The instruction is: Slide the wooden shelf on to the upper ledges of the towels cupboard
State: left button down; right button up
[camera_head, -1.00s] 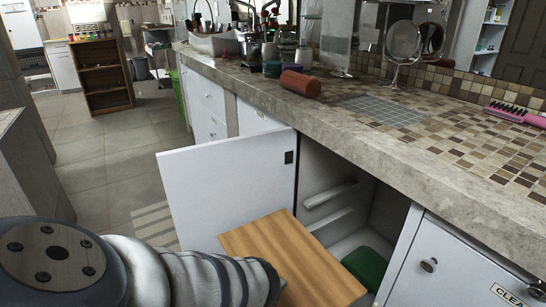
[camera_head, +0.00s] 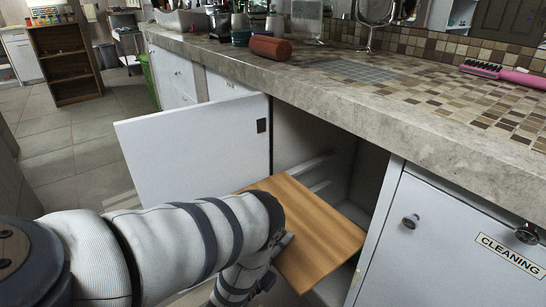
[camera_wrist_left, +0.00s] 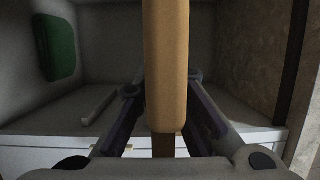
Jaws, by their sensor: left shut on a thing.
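My left gripper (camera_head: 281,243) is shut on the near edge of the wooden shelf (camera_head: 315,223), a flat light-brown board. In the left wrist view the shelf (camera_wrist_left: 167,60) stands edge-on between the two fingers. The shelf is at the open front of the towels cupboard (camera_head: 300,135), its far edge overlapping the opening. An upper ledge (camera_head: 312,165) shows on the cupboard's left inner wall, above the shelf's far edge. I cannot tell whether the shelf touches any ledge. The ledges on the right wall are hidden. My right gripper is out of view.
The open white door (camera_head: 195,147) stands to the left of the opening. The stone counter (camera_head: 400,130) overhangs it. A closed cupboard labelled CLEANING (camera_head: 510,255) is to the right. Floor is free at the left.

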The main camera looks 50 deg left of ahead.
pick_arm(q)
jog(key=w+b, duration=0.1)
jog(key=w, duration=0.4)
jog(key=shift+w+d+b, duration=0.15)
jog(key=shift+d+b, duration=0.05)
jog(key=shift+b, duration=0.2)
jog(key=b, duration=0.3)
send_near(333, 209)
jog(key=w+a, duration=0.2)
jog(key=a, duration=0.1)
jog(key=shift+a+f, duration=0.15)
jog(key=shift+f, duration=0.1)
jog(key=w+b, duration=0.1)
jog(key=w, duration=0.1)
jog(key=w+b, duration=0.1)
jog(key=w, duration=0.2)
jog(key=w+b, duration=0.1)
jog(key=w, duration=0.1)
jog(key=shift+w+d+b, duration=0.25)
jog(key=shift+d+b, duration=0.05)
jog(key=w+b, duration=0.4)
jog(key=w, duration=0.3)
jog(key=shift+w+d, duration=0.3)
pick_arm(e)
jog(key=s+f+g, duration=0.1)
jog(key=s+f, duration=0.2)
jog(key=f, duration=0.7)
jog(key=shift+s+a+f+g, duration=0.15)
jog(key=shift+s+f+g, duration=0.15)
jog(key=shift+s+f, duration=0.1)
